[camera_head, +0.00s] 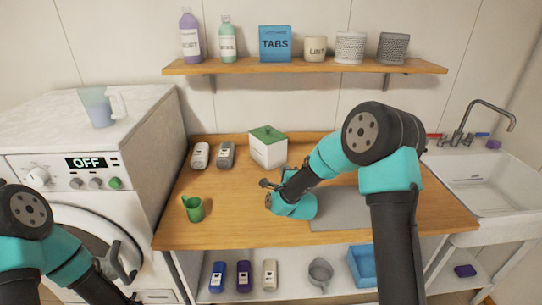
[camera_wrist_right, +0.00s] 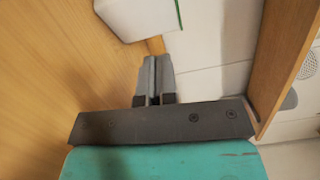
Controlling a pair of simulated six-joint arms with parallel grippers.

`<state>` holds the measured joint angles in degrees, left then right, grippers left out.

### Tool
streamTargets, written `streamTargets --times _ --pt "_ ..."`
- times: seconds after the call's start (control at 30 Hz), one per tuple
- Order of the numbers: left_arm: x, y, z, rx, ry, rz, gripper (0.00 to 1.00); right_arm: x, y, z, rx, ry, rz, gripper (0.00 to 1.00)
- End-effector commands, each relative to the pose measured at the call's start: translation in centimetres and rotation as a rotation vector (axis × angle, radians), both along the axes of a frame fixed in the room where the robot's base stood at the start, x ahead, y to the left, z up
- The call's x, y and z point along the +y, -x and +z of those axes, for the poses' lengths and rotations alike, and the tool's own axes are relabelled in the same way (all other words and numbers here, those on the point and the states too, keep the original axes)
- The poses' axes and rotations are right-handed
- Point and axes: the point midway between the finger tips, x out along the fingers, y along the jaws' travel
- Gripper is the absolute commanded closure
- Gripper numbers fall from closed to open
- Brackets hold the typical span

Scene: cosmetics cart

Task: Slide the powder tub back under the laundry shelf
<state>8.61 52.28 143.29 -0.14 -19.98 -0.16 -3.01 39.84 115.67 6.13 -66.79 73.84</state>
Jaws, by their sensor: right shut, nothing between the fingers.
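The powder tub (camera_head: 268,149) is a white box with a green lid. It stands on the wooden counter near its back edge, below the wall shelf (camera_head: 300,67). It also shows at the top of the right wrist view (camera_wrist_right: 140,14), cut off by the frame. My right gripper (camera_head: 268,201) is in front of the tub, apart from it. Its fingers are shut and empty in the right wrist view (camera_wrist_right: 153,62). My left arm is at the lower left, and its gripper is not clearly visible.
A green cup (camera_head: 194,209) and two bottles (camera_head: 226,155) stand left of the tub. A grey mat (camera_head: 345,212) lies right of my gripper. Bottles, a blue TABS box (camera_head: 275,43) and pots fill the shelf. A washing machine (camera_head: 85,150) is left, a sink (camera_head: 490,182) right.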

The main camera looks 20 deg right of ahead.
Motion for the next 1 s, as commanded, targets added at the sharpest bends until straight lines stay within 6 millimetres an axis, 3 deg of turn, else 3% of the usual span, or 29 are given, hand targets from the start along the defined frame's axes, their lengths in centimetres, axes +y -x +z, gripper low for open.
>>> streamTargets --times 0.17,0.57,0.77,1.0 --pt "0.0 0.0 0.0 0.000 0.000 0.000 0.56 -0.5 0.7 0.0 0.008 0.110 0.016 1.00" --pt "0.0 0.0 0.0 0.000 0.000 0.000 0.56 -0.5 0.5 -0.1 0.008 0.113 0.016 1.00" --pt "0.0 0.0 0.0 0.000 0.000 0.000 0.56 -0.6 -1.3 0.0 0.007 0.112 0.016 1.00" --pt "0.0 0.0 0.0 0.000 0.000 0.000 0.56 -0.7 -4.9 -0.1 0.007 0.112 0.015 1.00"
